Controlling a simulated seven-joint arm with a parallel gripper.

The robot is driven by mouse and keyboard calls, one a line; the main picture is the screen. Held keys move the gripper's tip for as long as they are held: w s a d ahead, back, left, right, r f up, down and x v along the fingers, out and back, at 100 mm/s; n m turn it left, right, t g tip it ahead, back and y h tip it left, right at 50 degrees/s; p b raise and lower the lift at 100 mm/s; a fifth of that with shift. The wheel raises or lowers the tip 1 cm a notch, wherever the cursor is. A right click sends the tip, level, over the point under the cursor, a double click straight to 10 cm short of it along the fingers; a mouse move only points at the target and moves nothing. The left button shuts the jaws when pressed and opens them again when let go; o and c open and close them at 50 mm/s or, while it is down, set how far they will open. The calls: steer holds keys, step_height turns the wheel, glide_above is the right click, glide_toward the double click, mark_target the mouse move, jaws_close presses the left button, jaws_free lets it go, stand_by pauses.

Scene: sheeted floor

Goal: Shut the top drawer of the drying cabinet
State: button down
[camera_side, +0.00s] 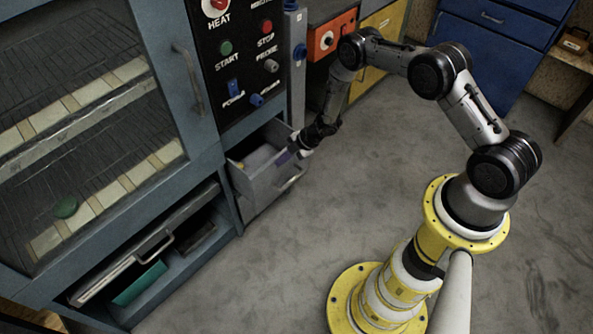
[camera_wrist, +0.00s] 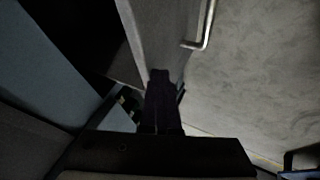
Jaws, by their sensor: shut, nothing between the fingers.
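The drying cabinet (camera_side: 205,165) is blue-grey and fills the left of the side view. Its grey drawer (camera_side: 262,192), below the black control panel, stands pulled out, with its inside showing from above. The drawer has a bar handle (camera_side: 292,183) on its front, which also shows in the wrist view (camera_wrist: 205,30). My gripper (camera_side: 287,156) is shut and empty at the drawer's upper front edge, near the far corner. In the wrist view my dark fingers (camera_wrist: 161,80) overlap the end of the drawer front (camera_wrist: 158,35). I cannot tell whether they touch it.
A glass door (camera_side: 90,110) with shelves inside is left of the control panel (camera_side: 245,50). An open lower bay (camera_side: 150,265) holds a tray and a green item. Orange (camera_side: 330,40), yellow and blue (camera_side: 490,50) cabinets stand behind. The grey floor right of the drawer is clear.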

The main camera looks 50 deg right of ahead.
steer(key=w, duration=1.2)
steer(key=shift+w, duration=0.4)
steer(key=shift+a+r, duration=0.1)
